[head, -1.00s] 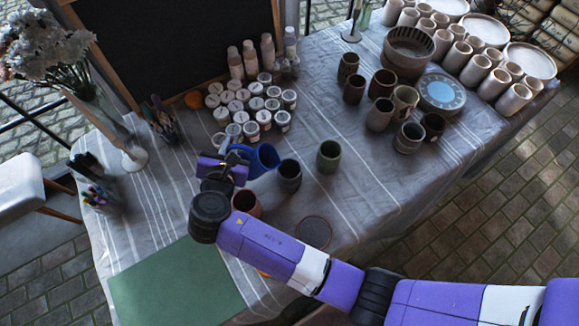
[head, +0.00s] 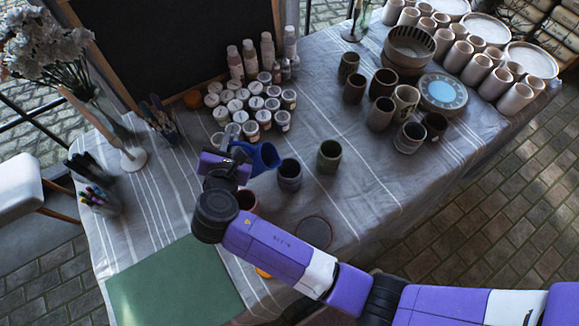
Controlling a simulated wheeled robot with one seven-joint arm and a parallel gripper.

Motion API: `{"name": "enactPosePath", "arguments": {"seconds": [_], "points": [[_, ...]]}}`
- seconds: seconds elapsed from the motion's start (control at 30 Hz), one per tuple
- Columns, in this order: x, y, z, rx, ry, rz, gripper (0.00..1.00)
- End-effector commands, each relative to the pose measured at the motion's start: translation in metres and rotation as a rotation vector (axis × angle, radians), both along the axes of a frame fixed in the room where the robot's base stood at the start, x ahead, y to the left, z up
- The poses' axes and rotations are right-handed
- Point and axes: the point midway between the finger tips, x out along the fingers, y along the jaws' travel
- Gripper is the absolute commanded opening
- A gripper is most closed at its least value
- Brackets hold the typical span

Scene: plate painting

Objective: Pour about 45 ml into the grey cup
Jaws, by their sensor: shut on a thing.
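A blue jug (head: 262,160) is held by my gripper (head: 241,155) above the table, its mouth facing right and tilted. The grey cup (head: 289,178) stands upright on the table just right of and below the jug's mouth. Its inside is dark, and I cannot tell how much liquid it holds. No stream of liquid can be made out. My gripper is shut on the jug from the left, with its fingers partly hidden by my wrist.
A green cup (head: 329,157) stands right of the grey cup. A reddish cup (head: 248,201) is partly hidden by my arm. Several paint jars (head: 250,105) stand behind the jug. A round dark coaster (head: 314,232) and a green mat (head: 175,285) lie in front.

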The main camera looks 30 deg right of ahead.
Motion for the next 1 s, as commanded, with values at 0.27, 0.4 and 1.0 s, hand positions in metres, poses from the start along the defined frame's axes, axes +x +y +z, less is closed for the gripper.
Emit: {"name": "enactPosePath", "arguments": {"seconds": [0.27,0.4,1.0], "points": [[-0.0004,-0.0008,0.0052,0.027,-0.023,0.001,0.00],[-0.0002,-0.0006,0.0060,0.026,-0.023,0.001,0.00],[-0.0007,-0.0013,0.0075,0.038,-0.033,0.001,0.00]]}}
